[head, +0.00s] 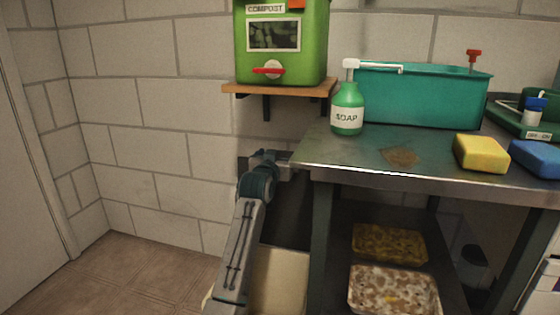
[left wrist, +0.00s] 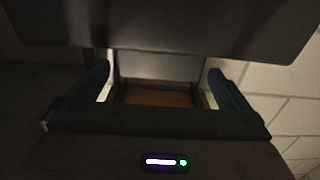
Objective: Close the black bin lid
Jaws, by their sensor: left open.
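A dark panel (head: 290,215), which looks like the black bin lid, stands raised near the wall, left of the table leg. Below it is a cream box-like body (head: 283,275), apparently the bin, partly hidden by my left arm. My left gripper (head: 268,158) is near the top of the dark panel; I cannot tell whether they touch. In the left wrist view, the left gripper (left wrist: 160,82) has its two fingers apart, with nothing held between them. A dark slab (left wrist: 165,25) spans the top of that view, close by. My right gripper is not in view.
The metal table (head: 400,175) stands just right of the panel, its corner close to my left gripper. A wooden shelf (head: 280,88) with a green compost container (head: 285,20) is above. A soap bottle (head: 347,105) stands near the table's left end. The floor at left is clear.

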